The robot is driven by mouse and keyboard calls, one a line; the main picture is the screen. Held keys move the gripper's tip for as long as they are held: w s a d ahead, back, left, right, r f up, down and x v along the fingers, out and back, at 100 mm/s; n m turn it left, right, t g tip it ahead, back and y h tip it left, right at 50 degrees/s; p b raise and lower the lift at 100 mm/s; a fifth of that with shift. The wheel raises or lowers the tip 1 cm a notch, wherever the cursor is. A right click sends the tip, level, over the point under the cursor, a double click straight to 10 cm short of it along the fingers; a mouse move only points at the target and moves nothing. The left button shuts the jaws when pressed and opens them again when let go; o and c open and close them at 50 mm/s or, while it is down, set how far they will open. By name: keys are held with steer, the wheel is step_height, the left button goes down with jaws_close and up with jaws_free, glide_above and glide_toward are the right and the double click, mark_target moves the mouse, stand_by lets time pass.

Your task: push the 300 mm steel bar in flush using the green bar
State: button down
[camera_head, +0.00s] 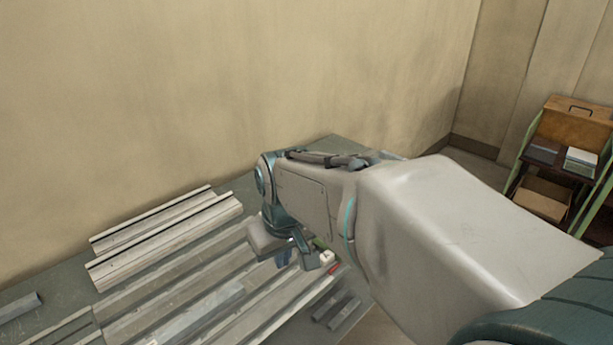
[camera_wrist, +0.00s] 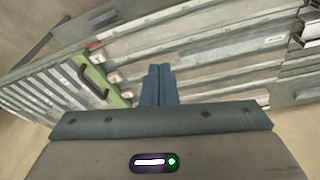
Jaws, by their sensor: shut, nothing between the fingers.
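My gripper (camera_head: 284,258) hangs low over the bench, partly hidden by my arm in the head view. In the wrist view its two dark blue fingers (camera_wrist: 158,84) are together with nothing between them. The green bar (camera_wrist: 116,92), with a black handle (camera_wrist: 88,76), lies across the ends of the profiles, left of the fingers and apart from them. Only a small bit of green (camera_head: 318,243) shows in the head view. Several grey steel bars (camera_head: 195,318) lie lengthwise in the profile channels. I cannot tell which is the 300 mm one or whether its end is flush.
Pale slotted profiles (camera_head: 165,240) lie along the back of the bench by the wall. Small white blocks (camera_wrist: 113,77) and a red mark (camera_wrist: 93,45) sit beside the green bar. Loose short grey pieces (camera_head: 337,308) lie at the front. A shelf rack (camera_head: 541,195) stands far right.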

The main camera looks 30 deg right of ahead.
steer(key=w+d+n+g+p, duration=0.1)
steer(key=w+d+p, duration=0.2)
steer(key=w+d, duration=1.2)
steer(key=w+d+f+n+g+p, duration=0.1)
steer(key=w+d+f, duration=0.7)
steer(key=d+f, duration=0.2)
steer(key=shift+w+d+f+n+g+p, duration=0.2)
steer(key=shift+w+d+n+g+p, duration=0.15)
steer(key=shift+d, duration=0.4)
steer(key=shift+f, duration=0.1)
